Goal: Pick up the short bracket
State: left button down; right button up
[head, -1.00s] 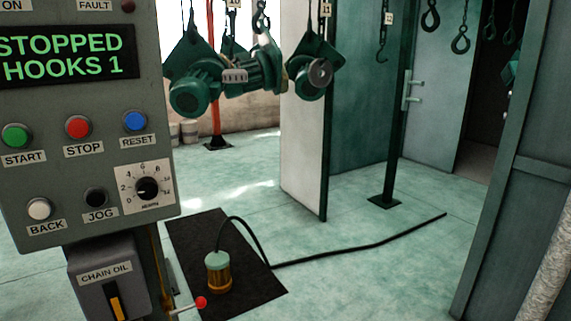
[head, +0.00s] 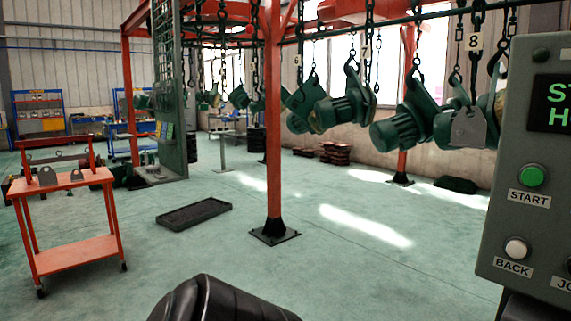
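Small grey plate-like parts, which look like brackets, stand on the top shelf of an orange cart (head: 70,184) at the left of the head view. One grey part (head: 47,176) is near the left of the shelf and another (head: 77,173) is near its middle. They are too small to tell which is the short bracket. A grey plate (head: 467,128) also shows on a green hoist hanging at the right. Neither gripper's fingers are in view.
A control panel (head: 520,235) is close at the right. An orange post (head: 273,130) stands mid-floor, with a dark flat tray (head: 194,213) to its left. Green hoists (head: 340,112) hang from the overhead rail.

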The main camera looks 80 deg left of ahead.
aim_at(80, 177)
jog(key=u, duration=3.9)
jog(key=i, duration=4)
jog(key=l+z, duration=0.05)
jog(key=l, duration=0.05)
